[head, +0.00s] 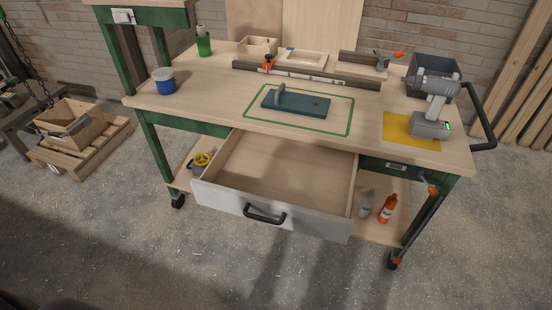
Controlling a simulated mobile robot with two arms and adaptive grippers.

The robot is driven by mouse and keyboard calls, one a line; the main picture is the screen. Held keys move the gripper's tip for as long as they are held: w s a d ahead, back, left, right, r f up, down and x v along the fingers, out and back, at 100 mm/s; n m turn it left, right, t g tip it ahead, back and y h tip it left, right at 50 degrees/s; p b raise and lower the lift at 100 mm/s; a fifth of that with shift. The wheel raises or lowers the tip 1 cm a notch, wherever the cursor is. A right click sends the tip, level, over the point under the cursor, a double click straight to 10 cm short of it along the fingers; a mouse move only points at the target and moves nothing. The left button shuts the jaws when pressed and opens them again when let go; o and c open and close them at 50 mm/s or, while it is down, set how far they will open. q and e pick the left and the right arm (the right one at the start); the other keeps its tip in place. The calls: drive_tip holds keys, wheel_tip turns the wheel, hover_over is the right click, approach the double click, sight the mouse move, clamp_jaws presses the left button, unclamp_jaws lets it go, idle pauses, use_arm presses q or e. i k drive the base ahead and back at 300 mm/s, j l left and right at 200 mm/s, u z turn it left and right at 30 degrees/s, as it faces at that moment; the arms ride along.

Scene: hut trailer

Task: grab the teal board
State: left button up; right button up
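The teal board (310,107) lies flat on the workbench top, inside a green outlined rectangle (262,121). A small grey upright piece (280,95) stands on the left part of the board, and a small reddish spot shows towards its right. Neither of my grippers is in the head view, and nothing touches the board apart from the bench and what stands on it.
The bench drawer (270,209) is pulled open and empty at the front. A drill (434,105) stands on a yellow mat (398,130) at the right, a blue cup (163,80) at the left. A clamp rail (310,78) lies behind the board.

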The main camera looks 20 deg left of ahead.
sight(297, 97)
drive_tip(key=i+j, duration=0.1)
drive_tip(key=j, duration=0.3)
drive_tip(key=i+j, duration=0.1)
drive_tip(key=j, duration=0.3)
drive_tip(key=i+j, duration=0.1)
drive_tip(key=j, duration=0.3)
drive_tip(key=i+j+z, duration=0.1)
drive_tip(key=j, duration=0.3)
